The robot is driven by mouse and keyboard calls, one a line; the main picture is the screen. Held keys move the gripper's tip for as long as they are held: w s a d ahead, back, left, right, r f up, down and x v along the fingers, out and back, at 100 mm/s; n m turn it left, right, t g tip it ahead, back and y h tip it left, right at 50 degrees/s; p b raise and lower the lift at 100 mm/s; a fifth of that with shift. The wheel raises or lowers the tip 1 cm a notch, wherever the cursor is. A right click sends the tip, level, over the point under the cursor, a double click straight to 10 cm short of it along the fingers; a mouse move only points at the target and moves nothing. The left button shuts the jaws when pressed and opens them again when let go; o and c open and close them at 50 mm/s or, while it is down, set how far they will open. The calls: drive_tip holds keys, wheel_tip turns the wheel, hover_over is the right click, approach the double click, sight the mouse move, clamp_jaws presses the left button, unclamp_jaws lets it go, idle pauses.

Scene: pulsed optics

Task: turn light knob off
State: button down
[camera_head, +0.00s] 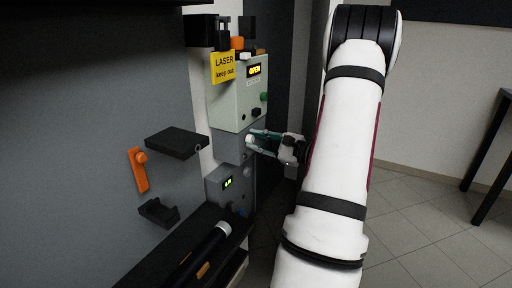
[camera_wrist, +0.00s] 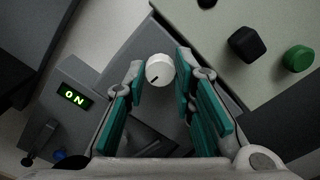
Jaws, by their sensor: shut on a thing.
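The light knob (camera_wrist: 160,70) is a small white round dial with a dark pointer line, on the front of a grey box (camera_head: 229,147). In the wrist view its pointer line slants toward the lower left. In the head view the knob (camera_head: 249,139) is a small pale spot at the fingertips. In the head view my gripper (camera_head: 254,141) reaches in from the right.
A lower grey box has a green display (camera_wrist: 73,95) reading "ON". Above the knob, a pale box has an "OPEN" display (camera_head: 254,70), a green button (camera_wrist: 298,58) and a black knob (camera_wrist: 248,43). A yellow laser sign (camera_head: 223,67) is beside it.

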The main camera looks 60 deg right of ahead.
idle(0.4)
drive_tip(key=c, duration=1.3)
unclamp_jaws()
drive_tip(key=shift+c, duration=0.2)
drive_tip(key=s, duration=1.2)
drive_tip(key=shift+d, duration=0.45)
